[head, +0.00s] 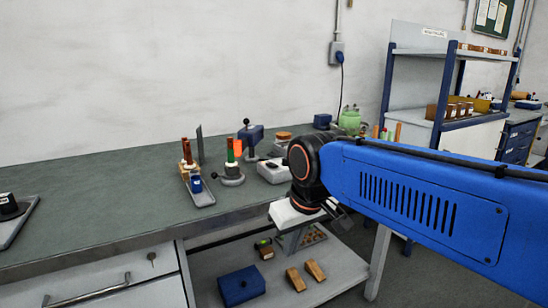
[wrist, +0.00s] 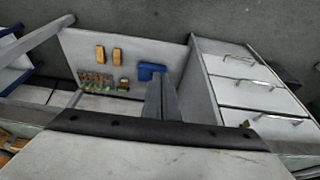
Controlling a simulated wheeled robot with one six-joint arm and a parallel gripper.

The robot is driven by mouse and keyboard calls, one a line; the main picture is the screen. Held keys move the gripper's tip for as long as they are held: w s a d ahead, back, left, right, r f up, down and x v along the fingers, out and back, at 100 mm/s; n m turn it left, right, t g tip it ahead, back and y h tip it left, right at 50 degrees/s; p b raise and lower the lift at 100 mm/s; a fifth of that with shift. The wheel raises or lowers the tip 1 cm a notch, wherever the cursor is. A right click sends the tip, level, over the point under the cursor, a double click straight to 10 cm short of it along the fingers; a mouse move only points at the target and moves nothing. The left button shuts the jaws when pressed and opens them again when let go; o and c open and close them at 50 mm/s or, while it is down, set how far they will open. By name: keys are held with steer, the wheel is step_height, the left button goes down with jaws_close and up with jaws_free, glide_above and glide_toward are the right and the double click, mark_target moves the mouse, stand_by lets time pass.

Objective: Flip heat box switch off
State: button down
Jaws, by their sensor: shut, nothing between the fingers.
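A pale grey box (head: 273,173) sits on the bench top just left of my arm's wrist joint in the head view. It may be the heat box, but I cannot tell for sure, and no switch can be made out on it. My gripper (head: 291,246) points down in front of the bench edge, over the lower shelf, apart from the box. In the wrist view my gripper's fingers (wrist: 162,105) are together and empty. The pale box is not in the wrist view.
On the bench stand a tray (head: 202,198) with small parts, a blue-headed press (head: 251,136) and a green canister (head: 350,119). The lower shelf (head: 330,262) holds a blue box (head: 241,286) and wooden blocks (head: 296,279). The bench's left middle is clear.

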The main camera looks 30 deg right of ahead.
steer(key=w+d+r+g, duration=0.2)
steer(key=w+d+r, duration=0.2)
steer(key=w+r, duration=1.05)
step_height(320, 180, up, 10)
steer(key=f+g, duration=0.1)
steer(key=g, duration=0.2)
glide_above(275, 167)
steer(key=w, duration=0.1)
steer(key=shift+w+r, duration=0.6)
steer(key=shift+w, duration=0.2)
steer(key=f, duration=0.4)
steer(key=s+f, duration=0.1)
steer(key=f, duration=0.4)
steer(key=s+f, duration=0.1)
steer(key=f, duration=0.4)
steer(key=shift+r, duration=0.1)
